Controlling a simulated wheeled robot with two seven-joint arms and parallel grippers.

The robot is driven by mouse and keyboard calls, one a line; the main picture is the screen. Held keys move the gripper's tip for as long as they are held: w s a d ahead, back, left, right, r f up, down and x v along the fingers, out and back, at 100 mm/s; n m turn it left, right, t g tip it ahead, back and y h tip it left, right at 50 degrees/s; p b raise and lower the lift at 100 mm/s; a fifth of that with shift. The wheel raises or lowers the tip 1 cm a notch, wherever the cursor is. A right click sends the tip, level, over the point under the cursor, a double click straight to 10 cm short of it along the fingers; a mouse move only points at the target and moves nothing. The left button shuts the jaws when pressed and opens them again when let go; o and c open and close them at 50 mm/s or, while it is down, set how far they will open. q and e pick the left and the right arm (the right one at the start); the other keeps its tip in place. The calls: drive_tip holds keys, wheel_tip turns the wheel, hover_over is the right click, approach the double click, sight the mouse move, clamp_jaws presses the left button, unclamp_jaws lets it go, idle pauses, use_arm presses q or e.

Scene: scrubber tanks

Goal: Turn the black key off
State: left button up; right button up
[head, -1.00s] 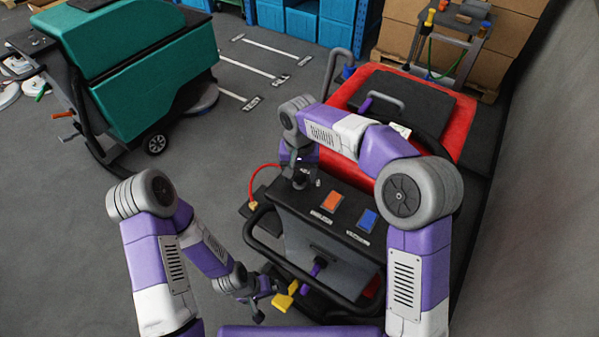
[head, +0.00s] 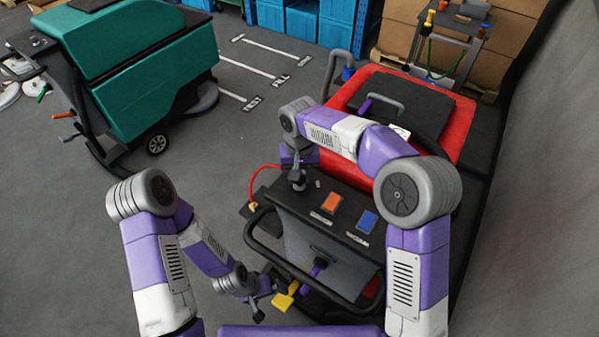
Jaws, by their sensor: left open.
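The console (head: 335,235) of the red scrubber has a dark top with an orange switch (head: 331,202) and a blue switch (head: 367,220). My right gripper (head: 298,183) points down at the left back part of this top. Its fingers are small and dark there, and I cannot tell whether they are open or touching anything. I cannot make out the black key; dark parts merge around the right gripper. A small light knob (head: 318,184) shows just right of it. My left gripper (head: 266,300) is open and empty, low and left of the console, beside a yellow handle (head: 284,301).
A black bar (head: 256,240) curves around the console's front left. A purple lever (head: 317,266) sticks out of the front. A red hose (head: 256,183) runs at the left. A teal scrubber (head: 140,70) stands at the back left, boxes (head: 520,45) behind.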

drive_tip(key=n+p, duration=0.2)
drive_tip(key=n, duration=0.3)
drive_tip(key=shift+r, duration=0.15)
drive_tip(key=n+p, duration=0.2)
drive_tip(key=n, duration=0.3)
drive_tip(key=shift+n, duration=0.3)
drive_tip(key=o, duration=1)
drive_tip(key=shift+o, duration=0.2)
wheel_tip(320, 180, up, 8)
drive_tip(key=shift+f, duration=0.25)
drive_tip(key=shift+f, duration=0.1)
